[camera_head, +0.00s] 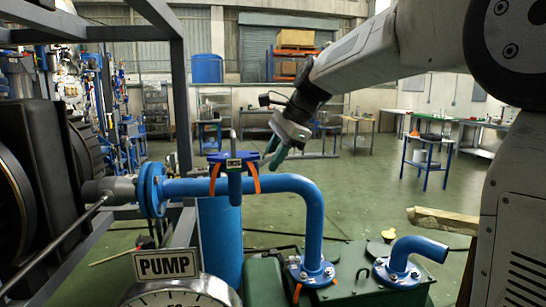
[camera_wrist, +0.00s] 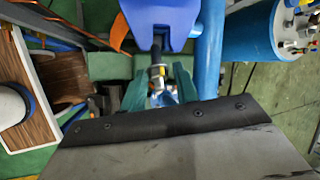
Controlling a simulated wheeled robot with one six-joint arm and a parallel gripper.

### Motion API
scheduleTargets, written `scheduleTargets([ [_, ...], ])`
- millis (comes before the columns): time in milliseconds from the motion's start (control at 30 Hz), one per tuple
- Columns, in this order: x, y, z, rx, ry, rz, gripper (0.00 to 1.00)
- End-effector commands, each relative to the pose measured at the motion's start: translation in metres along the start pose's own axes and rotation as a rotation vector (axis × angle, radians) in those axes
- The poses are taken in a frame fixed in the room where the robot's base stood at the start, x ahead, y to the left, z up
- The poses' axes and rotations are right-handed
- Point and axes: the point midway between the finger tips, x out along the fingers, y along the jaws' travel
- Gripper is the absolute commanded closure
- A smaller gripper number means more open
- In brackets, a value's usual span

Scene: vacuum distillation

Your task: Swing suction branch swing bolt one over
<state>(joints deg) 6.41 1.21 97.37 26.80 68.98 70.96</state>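The suction branch is a blue pipe (camera_head: 285,183) with a blue clamp-like fitting (camera_head: 238,160) on it, which also shows in the wrist view (camera_wrist: 165,18). A grey upright rod (camera_head: 232,138) stands at this fitting. In the wrist view, a dark swing bolt with a brass-coloured nut (camera_wrist: 157,72) projects from the fitting towards my gripper. My gripper (camera_head: 271,153) is just right of the fitting, its teal fingers pointing down-left. In the wrist view my gripper (camera_wrist: 159,88) is open, with the bolt's end between its fingers. I cannot tell whether either finger touches it.
Orange straps (camera_head: 255,177) hang at the fitting. A PUMP sign (camera_head: 165,264) and gauge (camera_head: 178,296) are at the front. A second blue pipe elbow (camera_head: 417,245) rises from the green tank (camera_head: 345,265). A blue cylinder (camera_head: 220,240) stands below the pipe. Open floor lies behind.

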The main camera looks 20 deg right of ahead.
Motion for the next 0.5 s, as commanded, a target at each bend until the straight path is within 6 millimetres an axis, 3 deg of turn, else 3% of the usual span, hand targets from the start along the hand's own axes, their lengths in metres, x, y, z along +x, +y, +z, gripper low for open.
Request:
scheduleTargets([
  [133, -0.0001, 0.0000, -0.0001, 0.000, 0.000, 0.000, 0.70],
  [233, -0.0002, 0.0000, -0.0001, 0.000, 0.000, 0.000, 0.98],
  [267, -0.0002, 0.0000, -0.0001, 0.000, 0.000, 0.000, 1.00],
  [500, -0.0008, -0.0011, 0.0036, -0.013, 0.043, 0.019, 1.00],
])
